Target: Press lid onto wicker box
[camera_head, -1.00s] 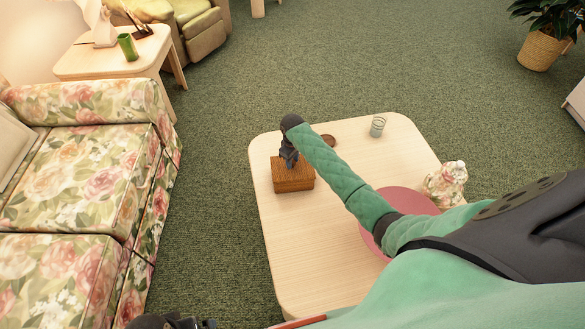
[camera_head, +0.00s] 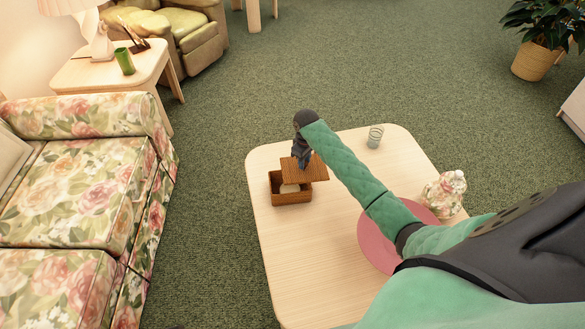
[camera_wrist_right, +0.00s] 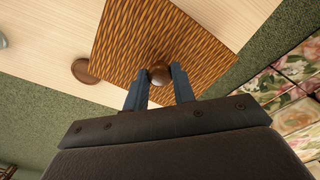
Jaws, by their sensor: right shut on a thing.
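The wicker box (camera_head: 291,198) stands on the pale wooden coffee table (camera_head: 290,262). Its top is open and something pale (camera_head: 290,188) shows inside. My right gripper (camera_head: 303,161) is shut on the round brown knob of the wicker lid (camera_head: 314,172). The lid is above the box and shifted to the right, so only part of the opening is covered. In the right wrist view the lid (camera_wrist_right: 190,35) shows a woven top, with its knob (camera_wrist_right: 159,75) between the two fingers of my right gripper (camera_wrist_right: 158,82). My left gripper is out of the head view.
A pink round mat (camera_head: 372,240), a clear glass (camera_head: 375,136) and a floral object (camera_head: 445,193) are on the table's right side. A brown round object (camera_wrist_right: 86,71) lies near the lid in the wrist view. A floral sofa (camera_head: 75,185) stands left.

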